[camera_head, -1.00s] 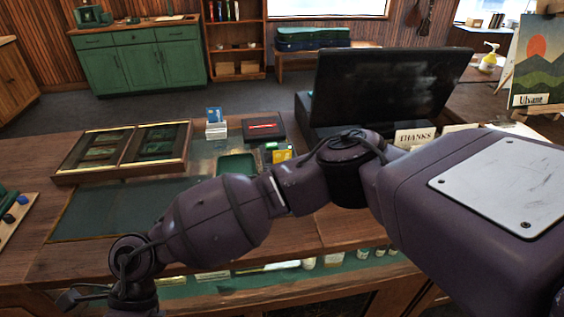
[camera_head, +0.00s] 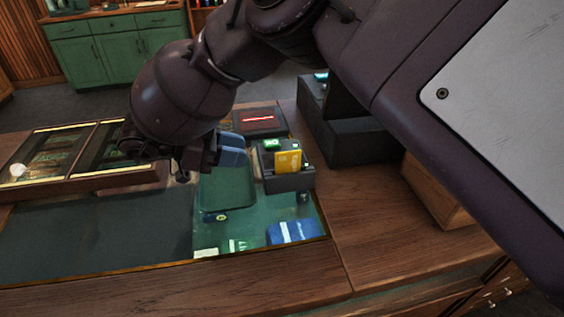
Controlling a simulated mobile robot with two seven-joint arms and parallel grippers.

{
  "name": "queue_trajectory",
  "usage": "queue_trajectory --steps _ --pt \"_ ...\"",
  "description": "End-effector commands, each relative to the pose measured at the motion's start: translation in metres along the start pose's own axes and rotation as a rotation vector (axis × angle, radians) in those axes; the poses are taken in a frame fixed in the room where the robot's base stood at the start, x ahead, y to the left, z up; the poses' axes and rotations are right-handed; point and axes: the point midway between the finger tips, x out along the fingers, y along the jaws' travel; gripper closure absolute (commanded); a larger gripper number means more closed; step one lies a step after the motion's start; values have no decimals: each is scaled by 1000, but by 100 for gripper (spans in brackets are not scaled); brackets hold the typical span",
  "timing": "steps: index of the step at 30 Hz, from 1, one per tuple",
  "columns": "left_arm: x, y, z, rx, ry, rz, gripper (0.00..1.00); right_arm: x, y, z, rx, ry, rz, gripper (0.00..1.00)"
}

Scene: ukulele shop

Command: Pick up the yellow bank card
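The yellow bank card (camera_head: 288,162) stands upright in a small black holder (camera_head: 290,182) on the counter, right of the picture's middle. A green item (camera_head: 271,144) sits beside it at the holder's back left. My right arm reaches in from the upper right. My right gripper (camera_head: 235,153) is left of the card and apart from it, above the far edge of a green tray (camera_head: 228,190). Its bluish-grey fingers overlap in this view, so the gap between them is hidden. My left gripper is not in view.
A framed display case (camera_head: 75,187) lies on the counter at left. A black box with a red item (camera_head: 259,120) is behind the holder. A black stand (camera_head: 355,142) and a wooden block (camera_head: 432,190) are at right. The front wooden counter is clear.

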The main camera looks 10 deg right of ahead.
Motion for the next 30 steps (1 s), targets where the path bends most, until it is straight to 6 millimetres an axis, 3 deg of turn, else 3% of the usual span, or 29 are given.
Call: queue_trajectory --steps 12,17,30 --pt "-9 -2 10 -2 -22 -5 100 46 -1 -2 4 8 3 66" --pt "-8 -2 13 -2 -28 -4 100 57 -1 -2 3 8 1 66" --pt "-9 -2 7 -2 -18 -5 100 104 2 -9 2 7 2 66"
